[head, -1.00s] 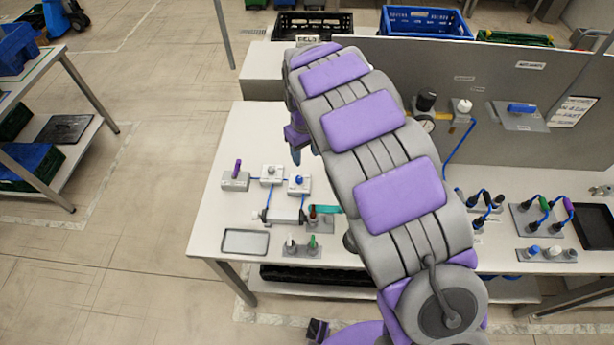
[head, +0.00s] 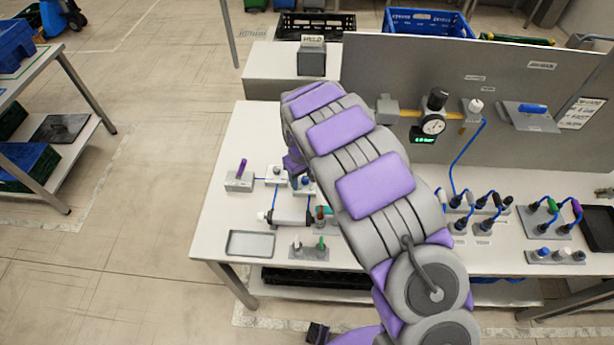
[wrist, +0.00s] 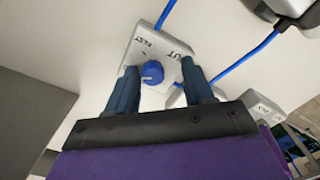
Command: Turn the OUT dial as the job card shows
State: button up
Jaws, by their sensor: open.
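The OUT dial is a blue round knob (wrist: 152,72) on a pale box marked OUT and FAST (wrist: 143,45) in the wrist view. In the head view its box (head: 308,190) is partly hidden by my arm. My gripper (wrist: 159,66) is open, with one dark blue finger on each side of the knob. I cannot tell whether either finger touches it. In the head view my gripper (head: 296,178) is over the boxes at the table's left. A white printed card (head: 581,113) is fixed at the panel's right; its writing is too small to read.
A box with a purple lever (head: 241,177) and a box with a pale knob (head: 275,173) stand to the left, joined by blue tubes. A cylinder (head: 292,219), grey tray (head: 250,244) and small bottle-like pieces (head: 310,248) lie in front. A gauge (head: 432,125) is on the panel.

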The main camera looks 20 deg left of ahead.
jog(key=shift+w+a+f, duration=0.15)
jog(key=shift+w+a, duration=0.15)
jog(key=shift+a, duration=0.1)
jog(key=shift+c, duration=0.7)
jog(key=shift+a, duration=0.25)
jog(key=shift+c, duration=0.7)
jog(key=shift+d, duration=0.1)
jog(key=shift+c, duration=0.8)
jog(key=shift+d+r, duration=0.2)
jog(key=shift+d, duration=0.3)
jog(key=shift+d+r, duration=0.2)
jog(key=shift+d, duration=0.25)
jog(key=c, duration=0.3)
jog(key=shift+s+d+r, duration=0.15)
jog(key=shift+d+r, duration=0.05)
jog(key=shift+d, duration=0.1)
grip_shut()
jog(key=shift+a+f, duration=0.1)
jog(key=shift+a, duration=0.3)
